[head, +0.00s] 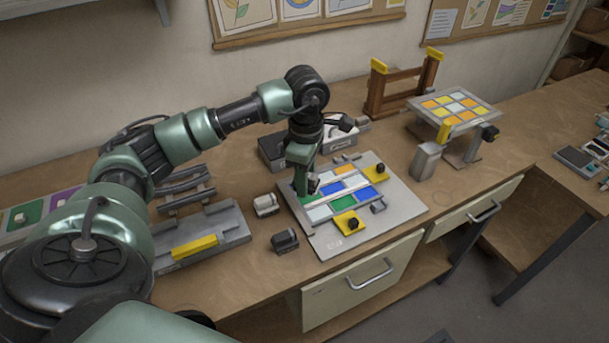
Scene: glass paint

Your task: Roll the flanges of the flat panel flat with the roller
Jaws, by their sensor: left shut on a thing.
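The flat panel (365,188), a grid of white, blue, green and orange glass panes with pale strips between them, lies on a grey board (398,204) on the bench. Two yellow clamps with black knobs, one at the right (377,174) and one at the front (347,225), sit at its edges. My left gripper (309,184) points down over the panel's left part. It is shut on a small grey tool that looks like the roller, mostly hidden by the fingers. Whether the roller touches the panel I cannot tell. My right gripper is out of view.
A second coloured panel (457,106) lies raised on a stand at the back right. A grey block (426,161) stands before it. A wooden rack (392,89) stands behind. Two small dark-and-grey blocks (266,204) (285,241) and a grey fixture (214,236) lie left of the board.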

